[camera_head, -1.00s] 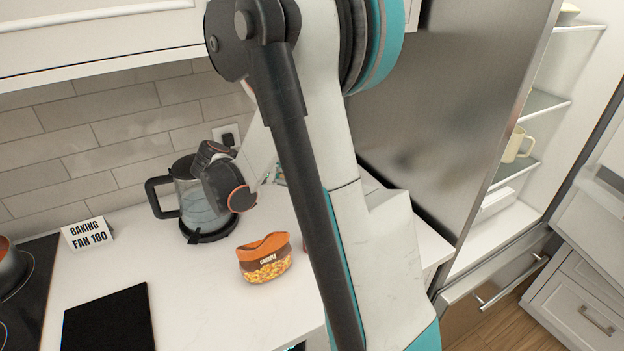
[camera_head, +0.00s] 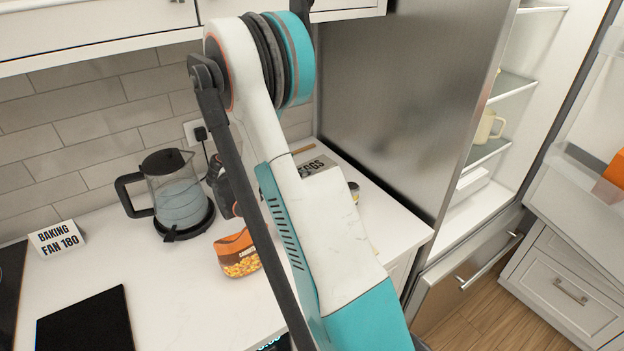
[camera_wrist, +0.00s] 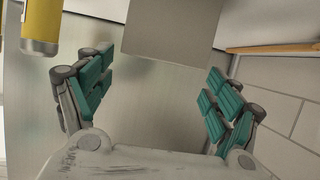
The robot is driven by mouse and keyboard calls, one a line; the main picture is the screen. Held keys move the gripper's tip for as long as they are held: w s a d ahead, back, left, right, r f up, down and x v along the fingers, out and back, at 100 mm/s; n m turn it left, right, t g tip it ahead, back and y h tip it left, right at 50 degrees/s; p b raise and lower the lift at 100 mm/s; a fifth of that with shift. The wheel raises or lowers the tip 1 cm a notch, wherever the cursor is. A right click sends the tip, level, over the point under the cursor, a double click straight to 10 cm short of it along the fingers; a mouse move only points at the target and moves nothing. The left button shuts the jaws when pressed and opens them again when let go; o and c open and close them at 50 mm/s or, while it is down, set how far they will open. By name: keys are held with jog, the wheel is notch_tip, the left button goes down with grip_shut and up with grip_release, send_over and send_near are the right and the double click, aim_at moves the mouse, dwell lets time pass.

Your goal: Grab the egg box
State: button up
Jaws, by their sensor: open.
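The egg box (camera_head: 314,166) is a grey box with dark "EGGS" lettering. It stands on the counter at the back right, beside the steel fridge side, and my arm hides part of it in the head view. In the wrist view a plain grey box face (camera_wrist: 172,28), which looks like the egg box, is at the top centre, beyond the fingertips. My gripper (camera_wrist: 155,92) is open, with its teal-padded fingers spread wide and nothing between them. In the head view my gripper is hidden behind my arm.
A yellow can (camera_wrist: 41,24) is left of the box in the wrist view. A glass kettle (camera_head: 176,194) and an orange corn bag (camera_head: 238,254) stand left of my arm. The fridge side (camera_head: 398,105) bounds the counter on the right.

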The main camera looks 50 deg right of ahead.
jog(key=shift+b+x, duration=0.95)
jog(key=shift+x, duration=2.15)
jog(key=shift+s+a, duration=0.1)
jog(key=shift+s, duration=0.05)
jog(key=c, duration=1.4)
